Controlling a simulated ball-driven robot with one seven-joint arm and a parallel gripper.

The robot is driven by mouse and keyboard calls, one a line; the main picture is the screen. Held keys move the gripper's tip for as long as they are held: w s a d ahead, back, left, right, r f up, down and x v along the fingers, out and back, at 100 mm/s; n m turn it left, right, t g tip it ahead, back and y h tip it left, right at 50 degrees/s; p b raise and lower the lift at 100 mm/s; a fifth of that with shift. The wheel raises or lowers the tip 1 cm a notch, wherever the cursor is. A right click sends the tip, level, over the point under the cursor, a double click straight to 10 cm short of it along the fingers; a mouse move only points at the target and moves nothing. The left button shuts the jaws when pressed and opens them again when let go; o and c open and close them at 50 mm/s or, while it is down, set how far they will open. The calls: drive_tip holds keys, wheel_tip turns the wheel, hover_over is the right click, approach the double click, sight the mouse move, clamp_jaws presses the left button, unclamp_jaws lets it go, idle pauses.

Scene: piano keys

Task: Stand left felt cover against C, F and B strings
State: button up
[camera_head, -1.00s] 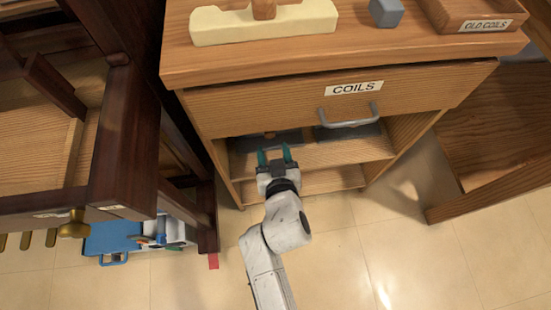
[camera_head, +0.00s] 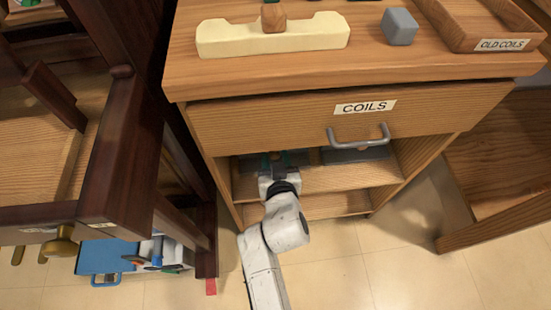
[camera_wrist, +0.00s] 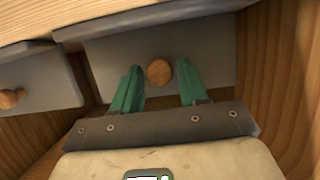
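Two dark grey panels with wooden knobs, which look like the felt covers, are in the open space under the drawer. The left cover in the head view, partly hidden by my gripper, fills the middle of the wrist view (camera_wrist: 210,50). Its round wooden knob (camera_wrist: 158,72) lies between the green fingers of my gripper (camera_wrist: 160,78). The fingers are open, with a gap on both sides of the knob. In the head view my gripper (camera_head: 279,158) reaches into the compartment. The other cover (camera_head: 355,154) is to its right, and appears at left in the wrist view (camera_wrist: 40,80). No strings are clearly visible.
The closed COILS drawer (camera_head: 285,122) with its metal handle (camera_head: 358,138) hangs above my gripper. Cabinet side walls flank the compartment. A dark wooden piano frame (camera_head: 115,160) stands close on the left. A cream block, grey block and OLD COILS tray (camera_head: 500,44) are on top.

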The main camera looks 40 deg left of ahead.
clamp_jaws()
drive_tip(key=shift+r, duration=0.15)
drive_tip(key=shift+r+p, duration=1.3)
drive_tip(key=shift+r, duration=0.1)
